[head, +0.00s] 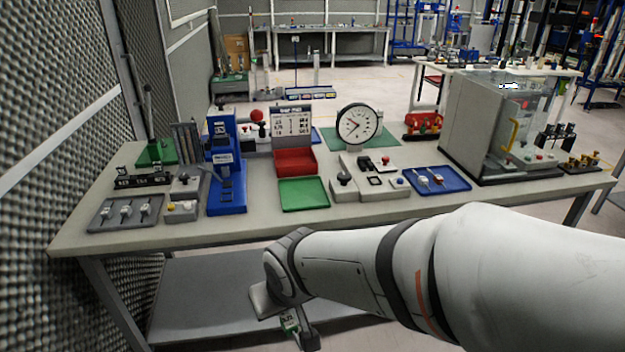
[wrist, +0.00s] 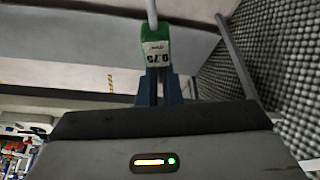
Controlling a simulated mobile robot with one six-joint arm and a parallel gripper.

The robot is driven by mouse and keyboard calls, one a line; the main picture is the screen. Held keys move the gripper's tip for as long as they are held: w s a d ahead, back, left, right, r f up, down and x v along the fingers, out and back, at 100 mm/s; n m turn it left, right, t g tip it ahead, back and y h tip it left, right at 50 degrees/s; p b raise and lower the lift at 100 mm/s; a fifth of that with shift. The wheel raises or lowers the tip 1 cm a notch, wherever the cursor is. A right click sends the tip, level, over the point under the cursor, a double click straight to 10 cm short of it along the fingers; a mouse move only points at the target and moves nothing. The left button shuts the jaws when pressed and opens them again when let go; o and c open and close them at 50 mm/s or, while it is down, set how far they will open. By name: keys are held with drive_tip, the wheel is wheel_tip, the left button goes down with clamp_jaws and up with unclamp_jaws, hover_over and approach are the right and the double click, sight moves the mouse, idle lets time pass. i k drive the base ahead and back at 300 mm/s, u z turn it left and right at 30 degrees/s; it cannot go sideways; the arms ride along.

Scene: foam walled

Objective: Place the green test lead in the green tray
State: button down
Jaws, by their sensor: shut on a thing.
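My gripper (head: 296,328) is low in front of the table's front edge, at the bottom of the head view. It is shut on the green test lead (head: 290,322), which has a white label. In the wrist view, the lead (wrist: 156,36) stands out past the fingers (wrist: 160,88), with a pale rod extending from its far end. The green tray (head: 303,194) lies flat and empty near the table's front edge, above and beyond my gripper in the head view.
A red bin (head: 295,162) is behind the green tray. A blue stand (head: 226,180) is to its left and a grey block with a knob (head: 344,190) to its right. A lower shelf (head: 205,295) is under the tabletop (head: 150,236).

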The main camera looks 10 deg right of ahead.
sight(303, 193)
drive_tip(key=z, duration=0.05)
drive_tip(key=i, duration=1)
drive_tip(key=z, duration=0.05)
